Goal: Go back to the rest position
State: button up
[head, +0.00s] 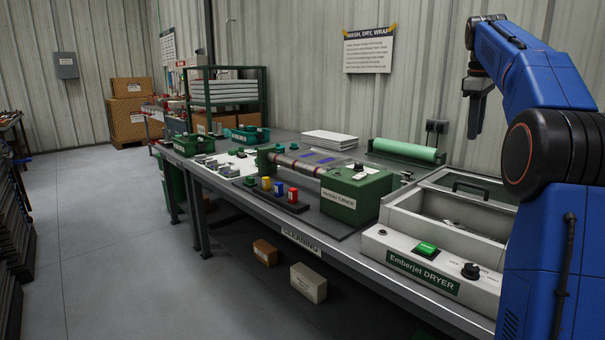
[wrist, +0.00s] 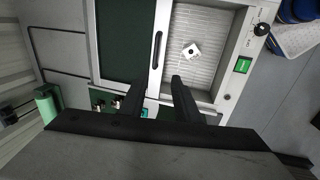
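My gripper (head: 478,112) hangs from the blue arm at the upper right of the head view, fingers down, above the bench's right end. In the wrist view its two dark fingers (wrist: 168,80) are apart with nothing between them. Below them is the Emberjet dryer (head: 378,240), a light box with a green button. In the wrist view its compartment is open (wrist: 224,95), and a small pale part with a dark hole (wrist: 191,50) lies on the ribbed floor. A dark handle (wrist: 157,48) runs beside the opening. My gripper touches nothing visible.
The long bench (head: 235,183) carries a green tumbler machine (head: 357,193), coloured bottles, teal bins and a green roll (head: 408,151). A shelf rack (head: 224,88) stands behind. Boxes lie under the bench. The floor at left (head: 110,240) is clear.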

jog(key=s+a+f+m+t, duration=0.1)
jog(key=s+a+f+m, duration=0.1)
jog(key=s+a+f, duration=0.5)
jog(key=s+a+f+m+t, duration=0.1)
jog(key=s+a+f, duration=0.2)
jog(key=s+a, duration=0.9)
jog(key=s+a+f+m+y, duration=0.1)
jog(key=s+a+f, duration=0.3)
jog(key=s+f, duration=0.7)
jog(key=s+a+f+m+t, duration=0.1)
jog(key=s+a+f+m, duration=0.2)
jog(key=s+f, duration=0.7)
notch_tip(320, 180, down, 3)
jog(key=shift+s+a+f+y, duration=0.15)
jog(key=shift+s+a+y, duration=0.25)
jog(key=shift+a, duration=0.7)
jog(key=shift+d, duration=0.1)
